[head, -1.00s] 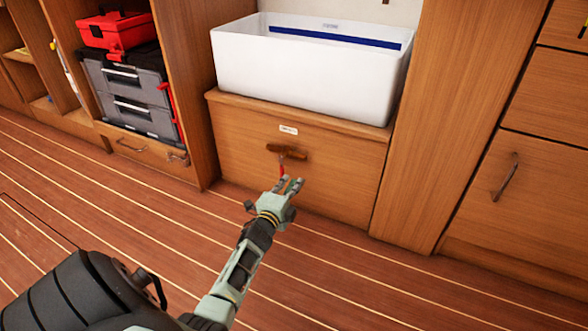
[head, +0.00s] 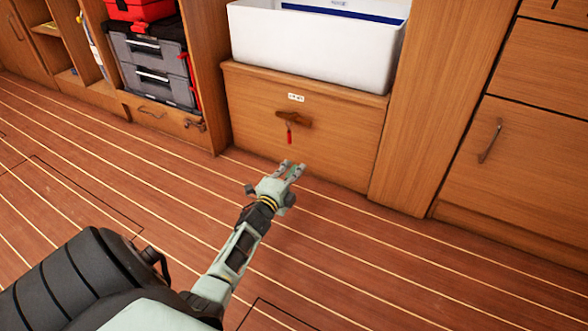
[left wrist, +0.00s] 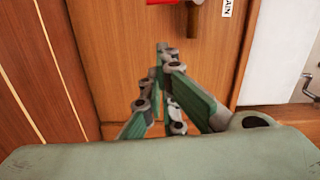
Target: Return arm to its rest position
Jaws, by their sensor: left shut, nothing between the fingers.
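My left arm comes in from the lower left in the head view. Its gripper (head: 290,168) is in front of the lower part of a wooden locker front (head: 345,145), below a brown handle (head: 294,119) with a small red tag or pull (head: 289,136) hanging from it. The gripper is shut and empty, apart from the handle. In the left wrist view the fingers (left wrist: 163,50) come together at their tips with nothing between them. The red piece (left wrist: 162,2) and handle (left wrist: 193,20) show at the top edge there. My right gripper is not in view.
A white bin (head: 310,50) stands on top of the locker. Grey toolboxes (head: 150,70) with a red case (head: 140,10) sit in a cubby at left. A cabinet door with a handle (head: 490,141) is at right. The striped wooden floor (head: 110,180) is clear.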

